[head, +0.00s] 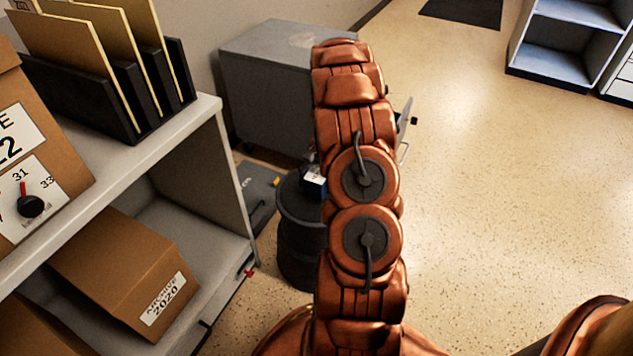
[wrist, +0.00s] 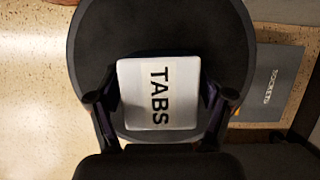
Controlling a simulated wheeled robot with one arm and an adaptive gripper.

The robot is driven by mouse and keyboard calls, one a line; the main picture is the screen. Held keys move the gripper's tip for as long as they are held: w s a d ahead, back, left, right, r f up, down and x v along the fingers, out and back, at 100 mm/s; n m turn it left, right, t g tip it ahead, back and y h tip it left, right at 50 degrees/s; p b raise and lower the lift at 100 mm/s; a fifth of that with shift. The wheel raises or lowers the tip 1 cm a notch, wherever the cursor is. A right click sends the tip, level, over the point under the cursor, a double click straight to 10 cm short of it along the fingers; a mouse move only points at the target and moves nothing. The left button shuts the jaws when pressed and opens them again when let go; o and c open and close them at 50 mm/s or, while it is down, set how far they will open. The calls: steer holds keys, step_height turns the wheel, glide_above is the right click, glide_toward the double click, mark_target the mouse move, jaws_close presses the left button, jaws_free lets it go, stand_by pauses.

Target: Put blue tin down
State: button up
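The blue tin (head: 314,183) shows in the head view at the top of a black round drum-like stand, partly hidden behind my arm. In the wrist view its white lid (wrist: 158,93) reads "TABS", and the blue sides hardly show. My gripper (wrist: 159,98) has one finger on each side of the tin, close against it, and looks shut on it. The stand's round black top (wrist: 160,28) lies under the tin. I cannot tell whether the tin's base touches it. My fingertips are hidden behind my arm in the head view.
A shelf unit (head: 165,115) with folders and archive boxes stands at the left. A grey cabinet (head: 262,85) is behind the stand (head: 298,235). A dark grey flat item marked "ROCKETS" (wrist: 270,85) lies on the floor beside the stand. Open floor (head: 490,190) is at the right.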

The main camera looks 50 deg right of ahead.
steer(key=shift+o, duration=0.2)
steer(key=shift+r, duration=0.1)
steer(key=p+v, duration=0.3)
steer(key=v, duration=0.9)
steer(key=s+a+r+n+g+h, duration=0.15)
steer(key=a+r, duration=0.25)
steer(key=a, duration=0.4)
steer(key=s+a+r+n, duration=0.2)
steer(key=a+r+n, duration=0.1)
steer(key=a, duration=0.4)
steer(key=s+a+r+n, duration=0.2)
steer(key=a+r, duration=0.2)
steer(key=a, duration=0.4)
steer(key=s+a+n+h, duration=0.1)
steer(key=s+a+n, duration=0.3)
steer(key=s+a, duration=0.3)
steer(key=s+a+n+h, duration=0.1)
steer(key=s+a+n, duration=0.2)
steer(key=s+a, duration=0.4)
steer(key=s, duration=0.7)
steer(key=shift+s+r+n+g, duration=0.15)
steer(key=shift+s+n+g, duration=0.2)
steer(key=shift+h, duration=0.25)
